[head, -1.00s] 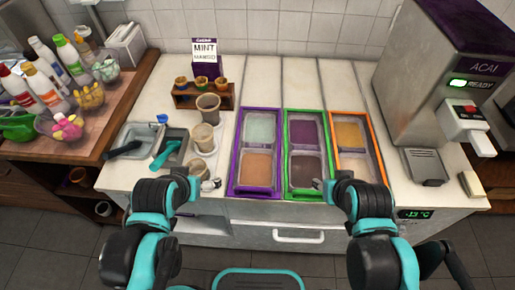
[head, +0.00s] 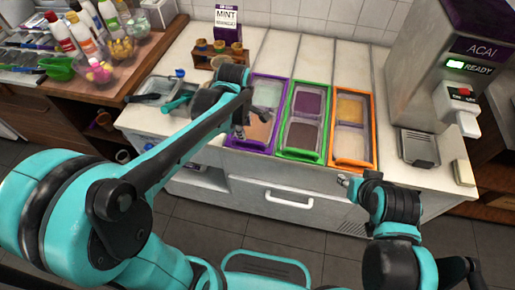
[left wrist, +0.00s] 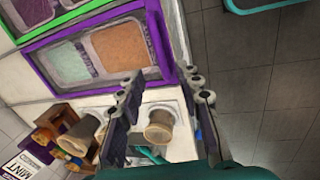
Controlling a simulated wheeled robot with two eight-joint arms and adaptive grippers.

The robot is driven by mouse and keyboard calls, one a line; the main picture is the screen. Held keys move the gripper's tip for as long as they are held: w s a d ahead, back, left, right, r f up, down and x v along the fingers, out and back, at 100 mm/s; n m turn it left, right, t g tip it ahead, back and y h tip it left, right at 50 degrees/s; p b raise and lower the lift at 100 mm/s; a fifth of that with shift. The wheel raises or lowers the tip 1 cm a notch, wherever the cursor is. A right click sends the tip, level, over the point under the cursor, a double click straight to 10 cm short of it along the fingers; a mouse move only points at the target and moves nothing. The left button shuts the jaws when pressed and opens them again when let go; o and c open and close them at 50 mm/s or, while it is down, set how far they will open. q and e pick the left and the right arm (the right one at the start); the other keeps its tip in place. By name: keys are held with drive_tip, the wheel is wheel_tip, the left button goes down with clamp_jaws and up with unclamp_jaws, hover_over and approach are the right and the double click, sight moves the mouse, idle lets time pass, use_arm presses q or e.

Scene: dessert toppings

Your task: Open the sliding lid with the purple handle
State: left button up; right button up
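The purple-framed sliding lid (head: 277,78) is the leftmost of three lids in the counter. Two tubs, one pale green and one tan, show through it, and it appears closed. In the left wrist view the purple frame (left wrist: 103,22) lies at the upper left, its front bar running down to between my fingertips. My left gripper (head: 241,128) is over the front left part of this lid; in the left wrist view the gripper (left wrist: 164,75) has its fingers spread with nothing clearly held. Contact with the bar cannot be told. My right gripper (head: 344,181) is low in front of the counter, away from the lids.
A green-framed lid (head: 290,118) and an orange-framed lid (head: 334,129) lie to the right. Cups (left wrist: 159,128) stand left of the purple lid. An acai machine (head: 440,60) stands at the right. A drawer handle (head: 289,200) juts from the counter front.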

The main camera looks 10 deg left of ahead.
sight(248, 140)
use_arm(q)
drive_tip(key=shift+n, duration=0.3)
drive_tip(key=b+x, duration=0.3)
drive_tip(key=x, duration=0.5)
drive_tip(key=shift+d+f, duration=0.1)
drive_tip(key=shift+f, duration=0.15)
clamp_jaws()
